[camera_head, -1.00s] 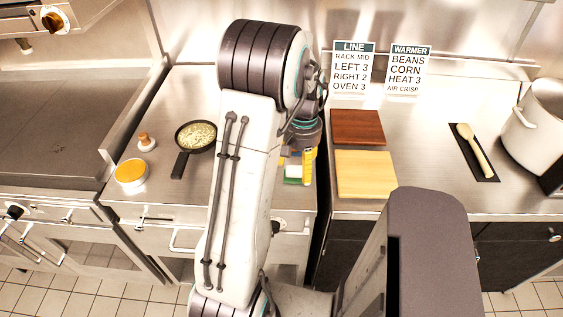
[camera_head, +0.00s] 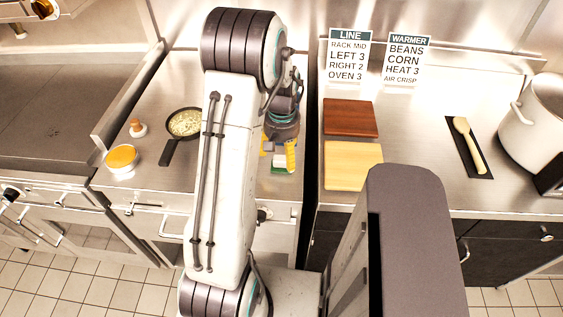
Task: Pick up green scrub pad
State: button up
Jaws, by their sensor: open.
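The green scrub pad (camera_head: 280,170) lies on the steel counter near its front edge, in the head view, to the right of my arm. It is small, with a pale part beside the green, and partly covered by my gripper. My gripper (camera_head: 279,159) points down over the pad, its yellow fingers open. Whether the fingers touch the pad cannot be told from this view.
A skillet of food (camera_head: 184,123), a bowl of orange food (camera_head: 122,158) and a small wooden-topped item (camera_head: 137,128) stand to the left. A brown board (camera_head: 350,117) and pale board (camera_head: 352,165) lie to the right. A dark gap separates the counters.

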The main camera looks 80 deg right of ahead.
aim_at(282, 158)
jog(key=shift+f, duration=1.65)
jog(key=shift+c, duration=0.3)
grip_shut()
jog(key=shift+r, duration=0.15)
notch_tip(282, 158, up, 4)
jog(key=shift+d+f, duration=0.1)
jog(key=s+a+r+b, duration=0.2)
jog(key=a+r, duration=0.5)
jog(key=a, duration=0.4)
jog(key=shift+s+b, duration=0.35)
jog(key=shift+s, duration=0.55)
jog(key=shift+a, duration=0.1)
